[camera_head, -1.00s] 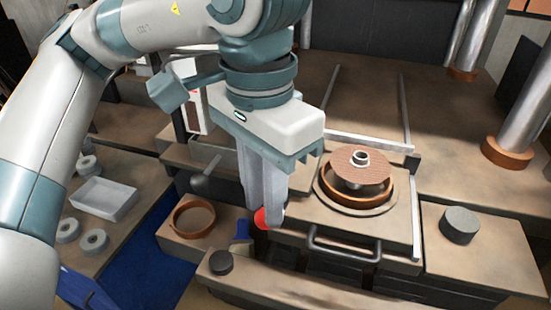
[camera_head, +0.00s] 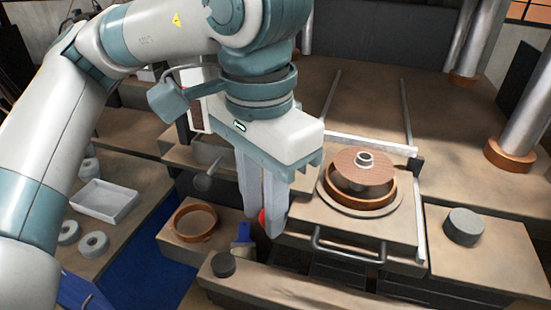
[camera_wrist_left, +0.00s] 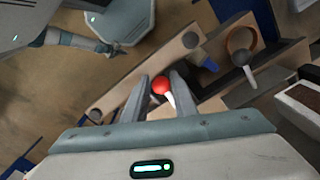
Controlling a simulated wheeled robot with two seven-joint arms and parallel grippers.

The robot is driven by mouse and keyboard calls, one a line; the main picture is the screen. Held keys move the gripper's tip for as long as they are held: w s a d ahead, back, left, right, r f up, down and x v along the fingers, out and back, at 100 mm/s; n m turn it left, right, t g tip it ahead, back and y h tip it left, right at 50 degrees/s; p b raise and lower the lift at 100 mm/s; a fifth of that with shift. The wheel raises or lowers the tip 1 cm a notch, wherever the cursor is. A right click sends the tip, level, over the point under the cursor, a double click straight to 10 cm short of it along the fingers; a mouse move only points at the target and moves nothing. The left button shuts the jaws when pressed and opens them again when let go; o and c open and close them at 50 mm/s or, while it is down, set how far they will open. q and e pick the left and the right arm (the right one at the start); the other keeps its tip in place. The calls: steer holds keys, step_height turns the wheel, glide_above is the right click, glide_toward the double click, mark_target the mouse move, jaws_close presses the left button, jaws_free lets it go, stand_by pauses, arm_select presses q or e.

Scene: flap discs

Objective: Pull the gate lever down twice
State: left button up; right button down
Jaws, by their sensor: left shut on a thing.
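The gate lever has a red ball knob (camera_head: 262,217) that shows as a small red patch between the fingers of my left gripper (camera_head: 261,222). In the left wrist view, the red knob (camera_wrist_left: 161,85) sits between the two grey fingertips, with a short pale stem below it. The gripper is shut on the knob, its fingers pointing down at the left front of the slide with the disc. Most of the knob and the lever's lower part are hidden in the head view.
A brown disc (camera_head: 358,168) sits over an orange ring on the slide, whose bar handle (camera_head: 348,250) faces front. An orange ring (camera_head: 194,222), a dark knob (camera_head: 223,264) and a blue-handled brush (camera_head: 242,238) are close by. A white tray (camera_head: 104,200) lies at left.

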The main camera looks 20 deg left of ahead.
arm_select(q)
steer(key=shift+s+d+f, duration=0.1)
steer(key=shift+d, duration=0.05)
steer(key=shift+r+p, duration=0.55)
steer(key=shift+r, duration=0.3)
steer(key=shift+w+d+r+p, duration=0.1)
steer(key=shift+w+r+p, duration=0.15)
steer(key=shift+r, duration=0.25)
steer(key=shift+w+d+r+p, duration=0.15)
steer(key=shift+r+p, duration=0.15)
steer(key=shift+r, duration=0.25)
steer(key=shift+w+d+r+p, duration=0.1)
steer(key=shift+w+r+p, duration=0.15)
steer(key=shift+r, duration=0.25)
steer(key=r+p, duration=0.1)
steer(key=r, duration=0.1)
steer(key=r+p, duration=0.2)
steer(key=r, duration=0.1)
steer(key=shift+s+a+r, duration=0.1)
steer(key=shift+a+r, duration=0.1)
steer(key=shift+r, duration=0.15)
steer(key=shift+f, duration=0.1)
